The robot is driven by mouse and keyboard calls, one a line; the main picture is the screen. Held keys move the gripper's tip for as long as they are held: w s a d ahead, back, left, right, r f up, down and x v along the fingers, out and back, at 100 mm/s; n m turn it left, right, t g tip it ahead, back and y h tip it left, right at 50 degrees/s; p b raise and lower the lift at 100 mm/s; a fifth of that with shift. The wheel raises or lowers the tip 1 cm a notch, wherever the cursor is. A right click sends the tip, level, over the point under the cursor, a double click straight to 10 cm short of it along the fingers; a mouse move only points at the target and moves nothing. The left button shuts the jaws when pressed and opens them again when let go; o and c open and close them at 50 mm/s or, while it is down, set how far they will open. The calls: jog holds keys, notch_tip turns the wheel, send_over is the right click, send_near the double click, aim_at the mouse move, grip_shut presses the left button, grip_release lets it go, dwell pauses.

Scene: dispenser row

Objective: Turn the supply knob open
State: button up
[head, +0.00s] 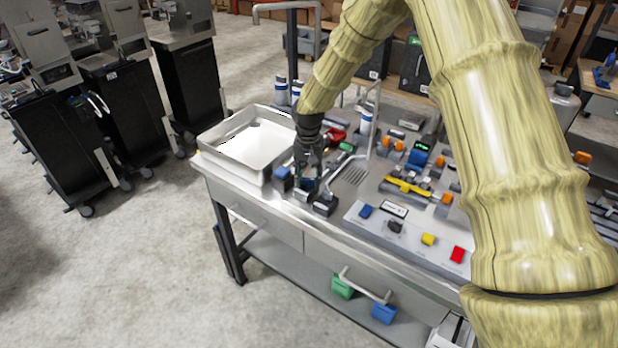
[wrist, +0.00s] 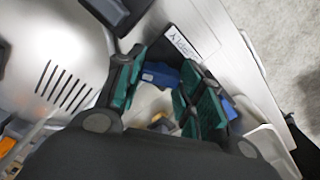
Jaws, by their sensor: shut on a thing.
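A blue knob (wrist: 160,75) shows between the green-padded fingers of my gripper (wrist: 165,92) in the wrist view, partly covered by them. In the head view my gripper (head: 309,177) points down at the front left of the bench, shut on this knob. The fingers and wrist hide most of it there. I cannot read its turned angle. A second blue knob (head: 282,173) stands just left of my gripper; a blue part also shows outside the right finger in the wrist view (wrist: 229,108).
A white tray (head: 222,145) stands left of my gripper. A black block (head: 325,205) is close on the right, before the control panel (head: 375,228) with coloured buttons. A thin curved spout (head: 374,120) rises behind, by the drain slots (head: 354,176).

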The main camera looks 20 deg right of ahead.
aim_at(309, 178)
jog(key=n, duration=1.2)
jog(key=shift+w, duration=0.1)
dwell(0.6)
jog(key=o, duration=1)
jog(key=shift+r, duration=0.1)
notch_tip(309, 178, up, 12)
jog(key=shift+f, duration=0.1)
